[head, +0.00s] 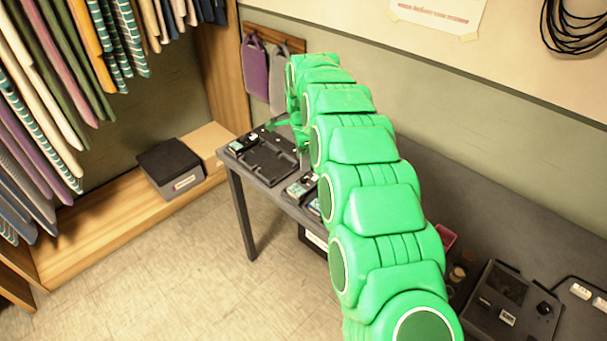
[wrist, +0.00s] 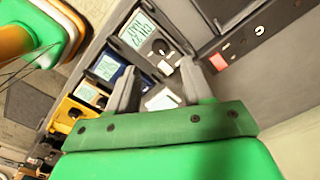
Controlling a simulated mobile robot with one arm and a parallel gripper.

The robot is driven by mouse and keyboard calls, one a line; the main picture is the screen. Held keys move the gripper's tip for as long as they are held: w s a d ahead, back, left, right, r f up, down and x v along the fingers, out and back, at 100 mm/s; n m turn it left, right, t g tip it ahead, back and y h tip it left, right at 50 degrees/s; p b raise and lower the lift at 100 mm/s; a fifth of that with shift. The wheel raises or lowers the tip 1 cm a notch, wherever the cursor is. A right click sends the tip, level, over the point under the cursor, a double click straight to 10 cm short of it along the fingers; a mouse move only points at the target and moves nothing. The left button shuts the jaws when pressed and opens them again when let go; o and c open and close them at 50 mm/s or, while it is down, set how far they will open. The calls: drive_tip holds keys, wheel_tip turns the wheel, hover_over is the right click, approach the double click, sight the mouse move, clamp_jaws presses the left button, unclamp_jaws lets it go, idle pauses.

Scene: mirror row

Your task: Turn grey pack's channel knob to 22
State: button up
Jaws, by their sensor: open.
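In the wrist view, a row of small packs with pale screens lies under my gripper (wrist: 157,80). The pack at the top, dark grey by its look (wrist: 128,14), has a screen with upside-down, slanted characters that I cannot read surely and a black round knob (wrist: 160,46). My gripper is open, its two grey fingers apart with nothing held between them. A pale screen or label (wrist: 160,98) shows between the fingers, partly hidden. I cannot tell if a finger touches a pack. In the head view my arm hides most of the gripper.
A blue pack (wrist: 105,68) and a yellow pack (wrist: 66,108) lie beside the dark one. In the head view, a black tray (head: 268,160) and a few packs (head: 300,186) are on the dark table (head: 226,160). A dark console (head: 507,308) stands at right.

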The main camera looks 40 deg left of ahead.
sight(303, 178)
wheel_tip(303, 178, down, 7)
idle(0.4)
clamp_jaws()
drive_tip(key=shift+n, duration=0.7)
unclamp_jaws()
